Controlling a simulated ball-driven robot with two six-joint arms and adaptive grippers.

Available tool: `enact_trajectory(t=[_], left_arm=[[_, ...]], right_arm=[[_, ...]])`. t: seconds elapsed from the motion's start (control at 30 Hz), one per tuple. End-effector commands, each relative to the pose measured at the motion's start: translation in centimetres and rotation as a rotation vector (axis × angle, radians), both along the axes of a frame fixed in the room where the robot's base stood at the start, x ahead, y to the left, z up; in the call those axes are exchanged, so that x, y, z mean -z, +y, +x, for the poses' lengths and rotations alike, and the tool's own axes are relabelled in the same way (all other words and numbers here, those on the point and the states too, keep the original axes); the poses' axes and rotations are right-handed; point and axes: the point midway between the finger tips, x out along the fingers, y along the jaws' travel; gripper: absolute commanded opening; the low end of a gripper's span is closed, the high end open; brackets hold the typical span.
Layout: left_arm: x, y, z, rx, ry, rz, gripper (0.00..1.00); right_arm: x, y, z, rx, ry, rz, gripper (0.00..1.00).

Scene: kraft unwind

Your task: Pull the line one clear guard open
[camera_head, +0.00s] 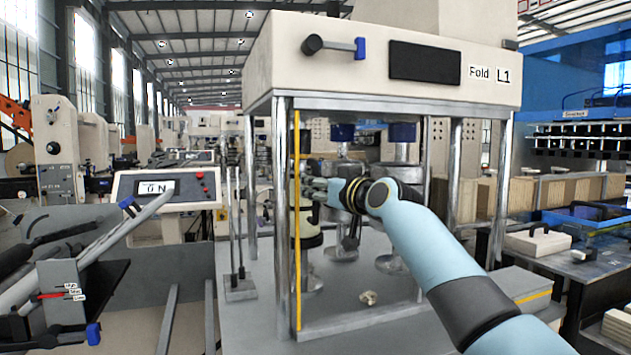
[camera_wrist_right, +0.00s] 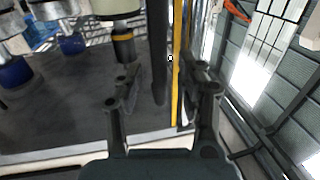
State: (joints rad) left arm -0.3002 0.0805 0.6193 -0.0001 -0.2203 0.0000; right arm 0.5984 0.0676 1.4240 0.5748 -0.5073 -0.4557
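The line one machine, labelled "Fold L1" (camera_head: 489,75), stands in the middle of the head view. Its clear guard (camera_head: 360,322) covers the front, with a yellow strip (camera_head: 297,240) down the left edge. The guard looks closed. My right gripper (camera_head: 314,190) is in front of the guard, just right of the strip. In the right wrist view my right gripper (camera_wrist_right: 160,80) has its fingers spread apart. A dark upright bar (camera_wrist_right: 158,45), perhaps the guard's handle, shows between them, beside the yellow strip (camera_wrist_right: 176,70). I cannot tell whether they touch.
A small crumpled scrap (camera_head: 368,297) lies on the machine bed. A control panel (camera_head: 165,190) and a lever (camera_head: 120,228) stand at the left. Two thin upright rods (camera_head: 237,225) stand left of the guard. A table with a blue tray (camera_head: 598,217) is at the right.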

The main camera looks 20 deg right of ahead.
Motion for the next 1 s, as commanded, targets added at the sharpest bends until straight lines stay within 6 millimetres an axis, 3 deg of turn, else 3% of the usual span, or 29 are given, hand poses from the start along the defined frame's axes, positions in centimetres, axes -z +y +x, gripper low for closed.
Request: enact_trajectory(t=[0.17,0.43,0.73,1.0], left_arm=[[-0.19,-0.01,0.04,0.000,-0.001,0.000,0.40],[-0.18,-0.01,0.09,0.000,-0.002,0.000,0.40],[-0.19,-0.03,0.11,0.000,-0.002,0.000,0.40],[-0.19,-0.03,0.12,0.000,-0.002,0.000,0.40]], right_arm=[[-0.02,0.29,1.21,0.000,0.000,0.001,0.38],[0.06,0.34,1.36,0.000,0.000,0.001,0.38],[0.06,0.32,1.34,0.001,0.001,0.001,0.02],[0.06,0.32,1.33,0.001,0.001,0.001,0.00]])
